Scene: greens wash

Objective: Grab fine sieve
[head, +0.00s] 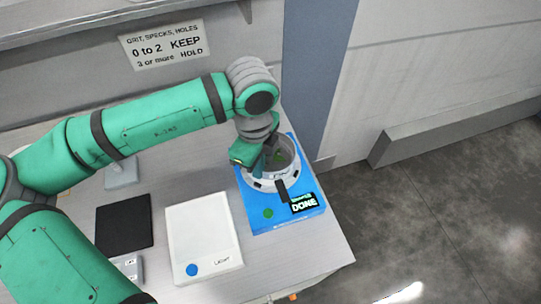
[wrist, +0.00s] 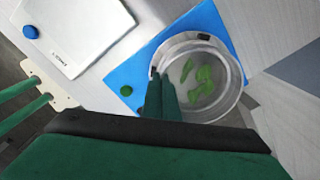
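No thing I can surely name as the fine sieve shows in either view. A round clear-walled vessel (wrist: 236,88) with green leaves inside sits on a blue device (head: 250,214) whose screen reads DONE. A dark handle-like piece (head: 281,190) stands at the vessel's near side. My gripper (head: 259,165) is over the vessel's left part in the head view. In the wrist view its green fingers (wrist: 163,97) lie close together, overlapping the vessel's left rim, with nothing visible between them. I cannot tell whether they touch the rim.
A white board (head: 203,238) marked LIGHT and a black mat (head: 124,226) lie left of the device. A sign (head: 163,45) hangs on the back wall. In the wrist view, green rods meet a pale plate (wrist: 62,101) at left. The table ends just right of the device.

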